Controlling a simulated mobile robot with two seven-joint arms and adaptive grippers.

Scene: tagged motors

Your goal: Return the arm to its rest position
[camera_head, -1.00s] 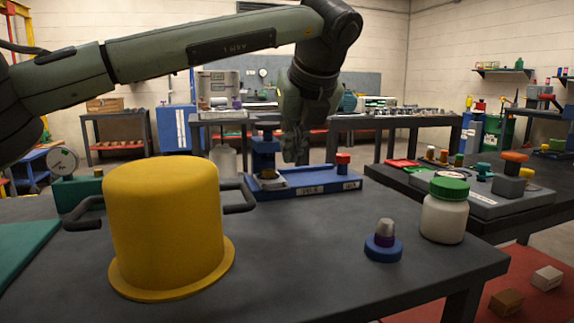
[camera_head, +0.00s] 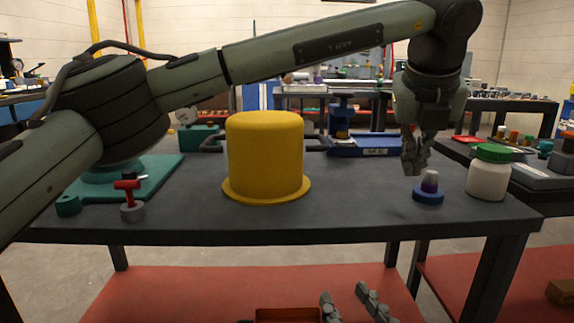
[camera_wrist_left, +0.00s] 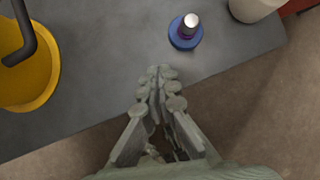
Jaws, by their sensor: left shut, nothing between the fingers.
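My left arm reaches across the head view from the left. Its gripper (camera_head: 414,168) is shut and empty, hanging over the right part of the dark table (camera_head: 370,215). In the head view it appears just above and left of a small blue-based part with a grey and purple top (camera_head: 428,190). In the left wrist view the fingertips (camera_wrist_left: 160,78) are together, apart from that blue-based part (camera_wrist_left: 186,32). My right gripper (camera_head: 348,296) shows only its two separated fingers at the bottom edge, low in front of the table.
A yellow flanged cylinder (camera_head: 265,155) stands mid-table. A white jar with a green lid (camera_head: 488,175) stands at the right. A blue fixture (camera_head: 365,145) is behind; a teal board (camera_head: 150,172) and a red-topped part (camera_head: 130,200) are at left. An orange tray (camera_head: 288,314) lies below.

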